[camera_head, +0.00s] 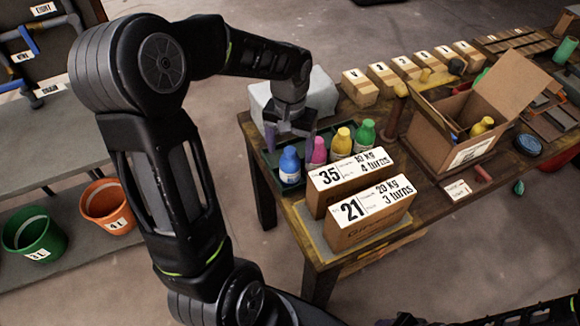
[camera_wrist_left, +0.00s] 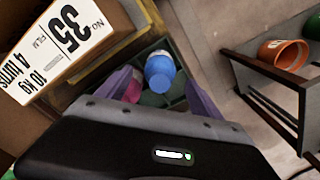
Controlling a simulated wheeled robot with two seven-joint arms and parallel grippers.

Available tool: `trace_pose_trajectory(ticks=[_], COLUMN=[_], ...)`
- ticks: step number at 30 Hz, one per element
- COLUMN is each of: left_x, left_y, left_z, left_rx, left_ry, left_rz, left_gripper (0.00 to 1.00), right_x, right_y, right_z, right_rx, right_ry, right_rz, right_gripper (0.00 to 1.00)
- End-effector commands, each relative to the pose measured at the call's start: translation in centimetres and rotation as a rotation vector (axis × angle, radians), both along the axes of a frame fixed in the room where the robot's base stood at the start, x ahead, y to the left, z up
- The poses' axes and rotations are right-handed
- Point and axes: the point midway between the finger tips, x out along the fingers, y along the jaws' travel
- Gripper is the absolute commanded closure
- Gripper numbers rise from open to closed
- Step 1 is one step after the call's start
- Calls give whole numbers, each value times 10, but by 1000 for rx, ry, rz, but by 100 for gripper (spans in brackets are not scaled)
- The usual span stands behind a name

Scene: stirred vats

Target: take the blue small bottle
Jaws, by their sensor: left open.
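The blue small bottle (camera_head: 290,166) stands upright in a dark green crate (camera_head: 266,157) at the left end of the wooden table. Pink (camera_head: 316,151), yellow (camera_head: 342,141) and green (camera_head: 364,132) bottles stand in a row to its right. My left gripper (camera_head: 290,134) is open and empty, just above and behind the blue bottle. In the left wrist view the blue bottle (camera_wrist_left: 159,70) shows between the purple fingers (camera_wrist_left: 160,92), with the pink bottle (camera_wrist_left: 133,88) partly hidden by one finger. My right gripper is not in view.
Two cardboard boxes marked 35 (camera_head: 350,180) and 21 (camera_head: 370,212) stand right in front of the crate. A whitish block (camera_head: 318,92) is behind it. An open carton (camera_head: 450,125) and numbered wooden blocks (camera_head: 382,78) are farther right. Orange (camera_head: 108,205) and green (camera_head: 34,233) buckets sit at left.

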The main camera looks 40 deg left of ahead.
Motion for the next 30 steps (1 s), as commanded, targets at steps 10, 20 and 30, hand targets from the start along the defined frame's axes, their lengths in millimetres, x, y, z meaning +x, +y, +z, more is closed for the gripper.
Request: trace_pose_trajectory(ticks=[10,20,30], left_x=[-1,0,0], left_y=[0,0,0], left_z=[-42,-51,-51], left_rx=[-1,0,0], left_ry=[4,0,1], left_rz=[-1,0,0], left_gripper=[24,24,24], right_x=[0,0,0], right_y=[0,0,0], right_z=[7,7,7], right_rx=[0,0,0], right_ry=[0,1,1], right_rz=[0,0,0], right_gripper=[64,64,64])
